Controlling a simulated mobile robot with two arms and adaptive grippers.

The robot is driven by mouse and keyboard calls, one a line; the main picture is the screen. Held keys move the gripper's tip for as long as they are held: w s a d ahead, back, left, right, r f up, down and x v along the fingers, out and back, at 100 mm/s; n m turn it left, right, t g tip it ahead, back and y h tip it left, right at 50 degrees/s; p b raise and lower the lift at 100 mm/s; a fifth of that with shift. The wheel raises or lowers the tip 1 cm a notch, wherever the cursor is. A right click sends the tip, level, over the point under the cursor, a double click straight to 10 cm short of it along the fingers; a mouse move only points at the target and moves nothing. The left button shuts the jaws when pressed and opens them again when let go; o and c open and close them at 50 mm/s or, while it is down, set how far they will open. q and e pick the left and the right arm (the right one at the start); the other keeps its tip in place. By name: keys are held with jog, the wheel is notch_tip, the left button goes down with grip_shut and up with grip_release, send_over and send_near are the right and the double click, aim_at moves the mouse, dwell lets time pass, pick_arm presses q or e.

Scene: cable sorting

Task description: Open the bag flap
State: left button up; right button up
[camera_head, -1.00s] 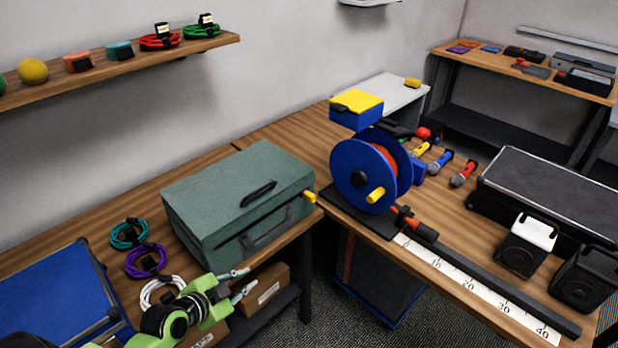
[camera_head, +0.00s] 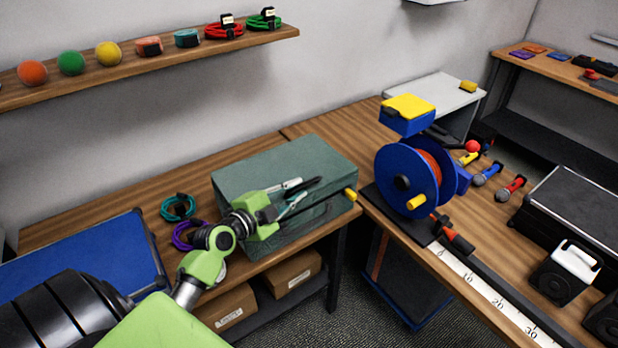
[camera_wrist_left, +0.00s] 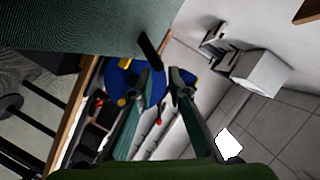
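The grey-green bag (camera_head: 240,178) sits shut on the left table, its flap down over the top. A dark handle (camera_head: 304,188) sticks up from the flap and also shows in the left wrist view (camera_wrist_left: 150,48), just beyond the fingertips. My left gripper (camera_head: 293,193) is over the flap, with its two fingers apart and beside the handle. In the left wrist view the gripper (camera_wrist_left: 158,76) is open with nothing between its fingers. I cannot tell whether a finger touches the handle. The arm hides part of the bag's front. My right gripper is not in view.
A blue case (camera_head: 95,250) and teal (camera_head: 178,207) and purple (camera_head: 184,238) cables lie left of the bag. A blue cable reel (camera_head: 395,185) stands right of it. A shelf (camera_head: 150,66) with balls and cables runs above. Cardboard boxes (camera_head: 298,271) sit below the table.

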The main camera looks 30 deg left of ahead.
aim_at(305, 184)
pick_arm(q)
jog(key=p+x, duration=0.1)
jog(key=x, duration=0.5)
jog(key=shift+f, duration=0.1)
grip_shut()
